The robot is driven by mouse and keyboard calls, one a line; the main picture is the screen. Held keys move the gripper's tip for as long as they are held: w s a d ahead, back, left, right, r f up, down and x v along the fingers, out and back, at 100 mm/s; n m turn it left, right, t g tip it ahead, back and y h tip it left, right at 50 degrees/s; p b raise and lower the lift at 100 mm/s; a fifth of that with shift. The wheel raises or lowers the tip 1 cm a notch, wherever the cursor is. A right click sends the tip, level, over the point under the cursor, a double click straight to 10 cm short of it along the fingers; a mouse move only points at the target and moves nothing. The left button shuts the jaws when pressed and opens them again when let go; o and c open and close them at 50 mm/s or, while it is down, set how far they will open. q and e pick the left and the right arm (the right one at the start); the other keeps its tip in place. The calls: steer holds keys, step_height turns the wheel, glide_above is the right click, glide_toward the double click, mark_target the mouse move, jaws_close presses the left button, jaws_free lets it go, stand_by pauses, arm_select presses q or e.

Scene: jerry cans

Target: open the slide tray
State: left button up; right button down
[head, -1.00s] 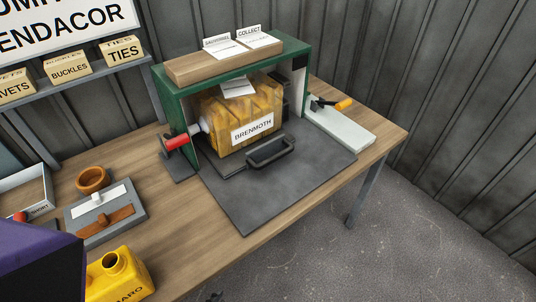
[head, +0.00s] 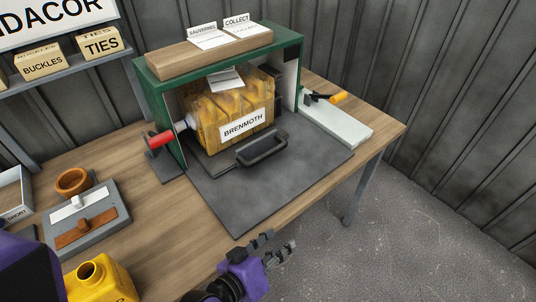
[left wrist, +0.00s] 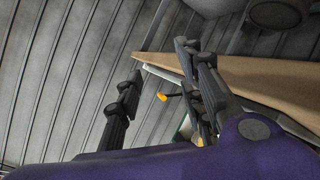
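The slide tray (head: 212,169) is a dark flat plate with a thick black bar handle (head: 262,150) at its front. It sits under a yellow jerry can (head: 215,110) labelled BRENMOTH, inside a green open-fronted housing (head: 170,115). Most of the tray is hidden by the can. My left gripper (head: 280,241) is purple with dark fingers, at the table's front edge, below and apart from the handle. Its fingers are spread with nothing between them in the left wrist view (left wrist: 165,75). My right gripper is not in view.
A dark grey mat (head: 240,205) lies clear before the housing. A red-handled lever (head: 160,139) stands left of it, and a pale board with an orange-handled tool (head: 330,97) lies right. Another yellow can (head: 95,280) stands front left, near a grey switch panel (head: 88,215).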

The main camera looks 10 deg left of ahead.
mark_target(269, 156)
arm_select(q)
steer(key=w+r+n+t+y, duration=0.4)
steer(key=w+r+n+t, duration=0.4)
steer(key=w+r, duration=0.4)
steer(key=w+a+f+n+g+y, duration=0.1)
steer(key=w+f+n+y, duration=0.1)
steer(key=n+y, duration=0.1)
steer(key=w+a+f+n+g+y, duration=0.2)
steer(key=w+n+y, duration=0.1)
steer(key=n, duration=0.3)
steer(key=w+a+f+n+g+y, duration=0.1)
steer(key=w+a+n+g+y, duration=0.1)
steer(key=w+n+y, duration=0.1)
steer(key=shift+f+n+y, duration=0.3)
steer(key=shift+f+n, duration=0.1)
steer(key=shift+n, duration=0.5)
steer(key=shift+a+f+g, duration=0.1)
steer(key=shift+f+g, duration=0.25)
steer(key=shift+g, duration=0.05)
steer(key=shift+w+a+f+n, duration=0.1)
steer(key=shift+f+n, duration=0.05)
steer(key=shift+n, duration=0.15)
steer(key=x, duration=0.7)
steer(key=shift+a, duration=0.25)
jaws_close()
